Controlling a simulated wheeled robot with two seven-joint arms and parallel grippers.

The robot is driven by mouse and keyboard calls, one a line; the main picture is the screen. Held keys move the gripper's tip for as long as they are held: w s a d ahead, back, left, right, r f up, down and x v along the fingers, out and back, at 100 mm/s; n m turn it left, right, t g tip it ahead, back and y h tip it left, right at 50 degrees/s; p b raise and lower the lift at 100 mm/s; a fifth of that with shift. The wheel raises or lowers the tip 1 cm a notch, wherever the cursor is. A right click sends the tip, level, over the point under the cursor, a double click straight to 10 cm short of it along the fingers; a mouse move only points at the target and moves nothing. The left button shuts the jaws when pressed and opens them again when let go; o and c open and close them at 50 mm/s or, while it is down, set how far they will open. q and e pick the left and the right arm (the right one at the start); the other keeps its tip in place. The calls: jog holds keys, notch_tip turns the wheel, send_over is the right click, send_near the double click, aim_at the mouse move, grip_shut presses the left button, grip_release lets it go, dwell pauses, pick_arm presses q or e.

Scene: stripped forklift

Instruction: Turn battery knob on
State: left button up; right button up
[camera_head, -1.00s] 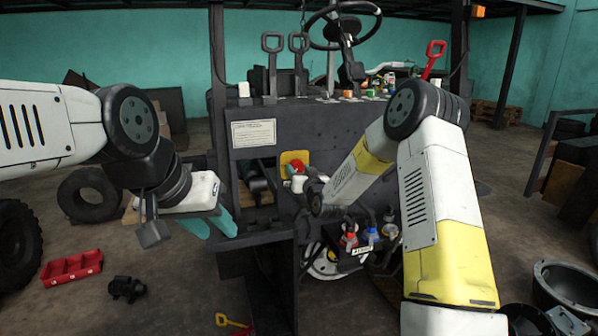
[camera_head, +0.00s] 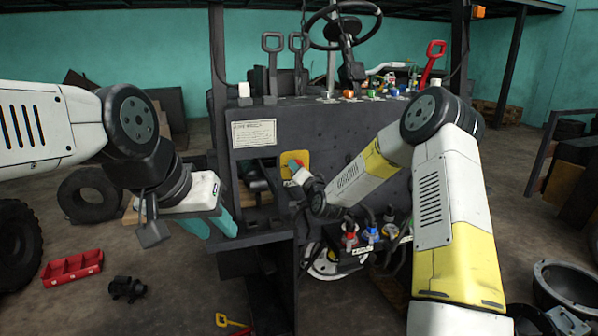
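The battery knob (camera_head: 298,162) is red and sits on a yellow plate (camera_head: 303,155) on the forklift's dark front panel. Only a small part of the red shows; my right gripper (camera_head: 293,167) covers the rest. The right gripper's white body lies just below and in front of the knob, with its tips at the knob. I cannot tell whether they touch or grip it. My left gripper (camera_head: 213,224) has teal fingers with a gap between them. It is open and empty, to the left of the panel and below the knob's height.
The dark forklift panel (camera_head: 335,125) fills the centre, with an open recess left of the yellow plate. Red and blue capped parts (camera_head: 371,234) stand below my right forearm. A steering wheel (camera_head: 345,22) and levers rise above. A red tray (camera_head: 72,267) lies on the floor at left.

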jog(key=shift+f, duration=0.1)
dwell(0.3)
jog(key=o, duration=1.4)
jog(key=v, duration=0.8)
